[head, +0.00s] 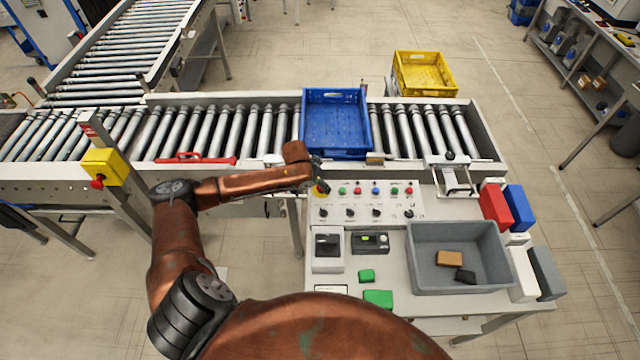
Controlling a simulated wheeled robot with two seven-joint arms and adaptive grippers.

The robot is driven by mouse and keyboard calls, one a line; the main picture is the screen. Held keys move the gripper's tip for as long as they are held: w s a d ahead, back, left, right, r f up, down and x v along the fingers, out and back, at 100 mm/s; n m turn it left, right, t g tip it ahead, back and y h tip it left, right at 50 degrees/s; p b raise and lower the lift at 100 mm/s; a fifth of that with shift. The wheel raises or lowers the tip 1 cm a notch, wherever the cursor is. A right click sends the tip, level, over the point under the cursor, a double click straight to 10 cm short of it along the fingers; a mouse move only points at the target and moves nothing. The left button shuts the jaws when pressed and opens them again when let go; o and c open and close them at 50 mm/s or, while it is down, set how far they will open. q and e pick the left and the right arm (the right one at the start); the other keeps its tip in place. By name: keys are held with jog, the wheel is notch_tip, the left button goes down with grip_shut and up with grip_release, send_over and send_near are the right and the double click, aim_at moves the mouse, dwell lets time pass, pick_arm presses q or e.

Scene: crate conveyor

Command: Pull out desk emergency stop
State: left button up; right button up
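The desk emergency stop (321,189), a small red and yellow button, is at the left end of the white control panel (385,212) on the desk. My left arm reaches across from the left, and my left gripper (317,175) is right at the button, partly covering it. The gripper is small and dark here. I cannot tell whether its fingers touch the button or are open or shut. Whether the button is in or out is hidden. My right gripper is not in view.
Behind the desk, a blue crate (336,149) sits on the roller conveyor (232,128). A grey bin (425,275) with small blocks stands on the desk's right. Another red stop button (97,182) is on a yellow box (104,166) at left. Green blocks (378,298) lie in front.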

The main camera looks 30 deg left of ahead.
pick_arm(q)
jog(key=c, duration=0.7)
grip_shut()
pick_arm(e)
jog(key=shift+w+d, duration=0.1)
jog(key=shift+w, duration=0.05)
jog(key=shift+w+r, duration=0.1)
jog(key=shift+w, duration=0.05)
